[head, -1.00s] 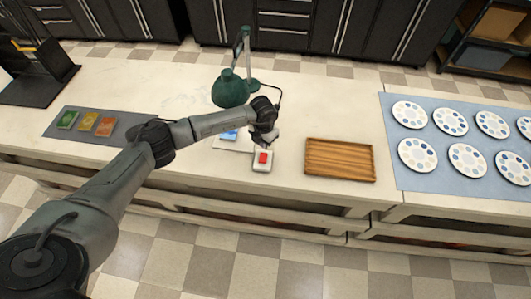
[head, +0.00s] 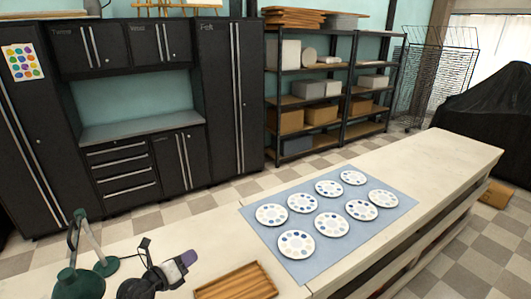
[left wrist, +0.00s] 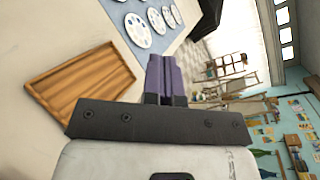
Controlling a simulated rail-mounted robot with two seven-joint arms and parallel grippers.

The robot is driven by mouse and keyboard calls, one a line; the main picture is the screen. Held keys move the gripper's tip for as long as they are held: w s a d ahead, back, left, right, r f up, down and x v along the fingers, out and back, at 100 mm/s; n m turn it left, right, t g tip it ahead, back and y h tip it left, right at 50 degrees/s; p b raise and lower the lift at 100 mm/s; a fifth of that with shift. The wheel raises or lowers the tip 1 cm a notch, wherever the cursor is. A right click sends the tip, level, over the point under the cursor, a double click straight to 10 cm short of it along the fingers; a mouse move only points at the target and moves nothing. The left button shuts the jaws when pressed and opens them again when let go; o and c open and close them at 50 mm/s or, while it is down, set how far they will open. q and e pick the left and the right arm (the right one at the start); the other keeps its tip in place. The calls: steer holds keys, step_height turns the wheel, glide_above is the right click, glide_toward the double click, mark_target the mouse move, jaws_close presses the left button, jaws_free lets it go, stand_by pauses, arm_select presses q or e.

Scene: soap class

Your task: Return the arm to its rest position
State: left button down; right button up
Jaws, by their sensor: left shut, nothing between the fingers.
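My left gripper (head: 186,259) is at the lower left of the head view, above the table between the green lamp and the wooden tray. Its purple-grey fingers are closed together and empty. The fingers also show in the left wrist view (left wrist: 163,68), pointing away over the table with nothing between them. The rest of my left arm is mostly below the head view's lower edge. My right gripper is in neither view.
A green desk lamp (head: 80,283) stands left of the gripper. A wooden tray (head: 225,291) lies to its right. A blue mat (head: 262,232) with several spotted white palettes covers the table (head: 425,165) farther right. Dark cabinets (head: 231,95) and shelves stand behind.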

arm_select(q)
steer(key=s+a+r+n+t+y, duration=0.1)
steer(key=s+r+n+t+y, duration=0.1)
steer(key=r+n+t+y, duration=0.6)
steer(key=s+a+r+n+t+y, duration=0.15)
steer(key=r+n+y, duration=0.25)
steer(key=r+n, duration=0.75)
steer(key=s+d+f+n+g+h, duration=0.1)
steer(key=s+f+n+g, duration=0.4)
steer(key=s+f, duration=0.85)
steer(key=s+d+f+n+g+h, duration=0.1)
steer(key=s+f+n+g, duration=0.2)
steer(key=s+f+g, duration=0.95)
steer(key=s+d+f+n+g+h, duration=0.15)
steer(key=s+f+n, duration=0.55)
steer(key=s, duration=1.1)
step_height(320, 180, up, 12)
steer(key=m+p, duration=0.2)
steer(key=p, duration=1.1)
steer(key=shift+w+a+f+p, duration=0.15)
steer(key=shift+a+f+p, duration=0.05)
steer(key=shift+p, duration=0.2)
steer(key=shift+y, duration=0.25)
